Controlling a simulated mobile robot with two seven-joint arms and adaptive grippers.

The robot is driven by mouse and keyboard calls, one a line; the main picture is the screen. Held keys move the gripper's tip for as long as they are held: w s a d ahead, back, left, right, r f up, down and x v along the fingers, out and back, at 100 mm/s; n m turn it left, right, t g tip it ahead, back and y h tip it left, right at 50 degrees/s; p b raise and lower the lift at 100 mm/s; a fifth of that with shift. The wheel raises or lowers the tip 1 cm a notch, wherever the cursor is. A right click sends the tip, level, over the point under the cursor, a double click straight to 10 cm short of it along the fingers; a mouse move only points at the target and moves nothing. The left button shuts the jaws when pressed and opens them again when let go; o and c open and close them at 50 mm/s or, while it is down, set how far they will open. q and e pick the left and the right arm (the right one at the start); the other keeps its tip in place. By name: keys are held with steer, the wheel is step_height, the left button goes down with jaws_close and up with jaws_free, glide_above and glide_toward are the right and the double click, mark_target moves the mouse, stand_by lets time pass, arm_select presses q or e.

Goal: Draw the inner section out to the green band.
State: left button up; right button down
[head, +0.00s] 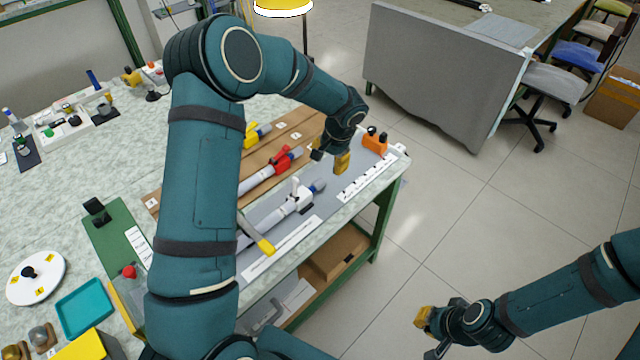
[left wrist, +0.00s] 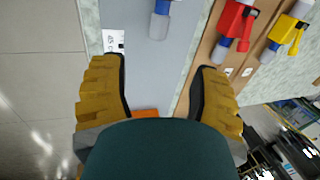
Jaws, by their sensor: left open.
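The rod with the white clamp (head: 300,197) lies on the grey mat (head: 330,205), its blue inner end pointing to the back right. Its blue end (left wrist: 158,25) shows at the top of the left wrist view. My left arm hides the rod's other end. I cannot make out a green band. My left gripper (head: 330,160) is open and empty above the mat, beyond the rod's blue end; its spread yellow-padded fingers also show in the left wrist view (left wrist: 162,85). My right gripper (head: 430,332) is off the table over the floor; its opening is unclear.
Rods with a red clamp (head: 284,164) and a yellow clamp (head: 252,135) lie on brown boards beside the mat. An orange block (head: 375,141) stands at the mat's far end. A grey bar with a yellow end (head: 264,245) crosses the mat near my left arm.

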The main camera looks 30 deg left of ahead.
mark_target(320, 182)
arm_select(q)
steer(key=b+x, duration=0.1)
steer(key=x, duration=1.2)
steer(key=shift+f, duration=0.25)
jaws_close()
